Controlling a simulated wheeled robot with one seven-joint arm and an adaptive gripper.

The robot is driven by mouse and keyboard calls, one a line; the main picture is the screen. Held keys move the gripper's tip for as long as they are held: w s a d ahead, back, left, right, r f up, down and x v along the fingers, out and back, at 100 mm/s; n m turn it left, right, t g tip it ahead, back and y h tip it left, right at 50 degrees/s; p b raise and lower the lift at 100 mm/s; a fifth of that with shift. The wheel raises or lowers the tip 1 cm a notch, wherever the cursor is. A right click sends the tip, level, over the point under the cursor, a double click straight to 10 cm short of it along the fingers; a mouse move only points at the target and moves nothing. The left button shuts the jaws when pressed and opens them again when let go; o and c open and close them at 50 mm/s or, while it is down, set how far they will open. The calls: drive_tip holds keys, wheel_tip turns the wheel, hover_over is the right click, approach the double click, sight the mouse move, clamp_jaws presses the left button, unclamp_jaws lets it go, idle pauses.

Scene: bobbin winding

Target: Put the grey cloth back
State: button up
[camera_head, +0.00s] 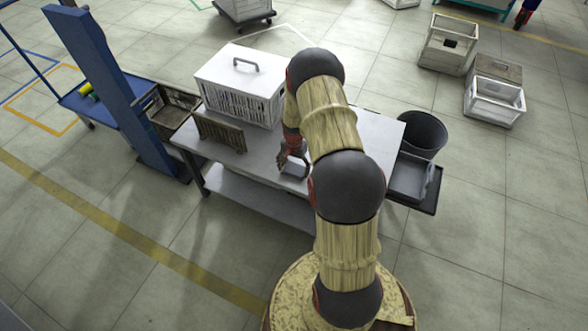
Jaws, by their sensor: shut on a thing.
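My gripper (285,162) is low over the grey table (262,166), near its front edge and left of my arm. It is shut on a small pale grey thing, which looks like the grey cloth (296,170). The cloth is partly hidden by the gripper and my arm. I cannot tell whether it touches the table top.
A white slatted box (238,95) with a handled lid stands on the table, with a brown rack (220,133) before it. A dark crate (172,115) and blue post (110,85) are left. A black bucket (423,132) and grey bin (408,178) are right.

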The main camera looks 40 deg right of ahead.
drive_tip(key=o, duration=1.1)
wheel_tip(320, 180, up, 12)
drive_tip(key=p, duration=0.5)
wheel_tip(320, 180, up, 17)
drive_tip(key=n+t, duration=0.1)
drive_tip(key=n, duration=0.2)
hover_over(294, 170)
drive_tip(key=w+a, duration=0.2)
drive_tip(key=a, duration=0.6)
drive_tip(key=s+a+r+n+t, duration=0.25)
drive_tip(key=a+r, duration=0.55)
drive_tip(key=r, duration=0.4)
drive_tip(key=shift+s+a+r+n+t, duration=0.35)
drive_tip(key=shift+s+a+r+n, duration=1)
drive_tip(key=shift+s+a+r, duration=1.5)
drive_tip(key=shift+s+a+r+n+t, duration=0.35)
drive_tip(key=shift+s+a+r+n, duration=1.3)
drive_tip(key=shift+s, duration=2.4)
drive_tip(key=shift+s+a+r+n+t, duration=0.35)
drive_tip(key=shift+s+a+r+n, duration=0.9)
drive_tip(key=shift+s+a, duration=1.9)
drive_tip(key=shift+s+d+r, duration=0.2)
drive_tip(key=shift+s+d, duration=0.1)
drive_tip(key=shift+d, duration=0.05)
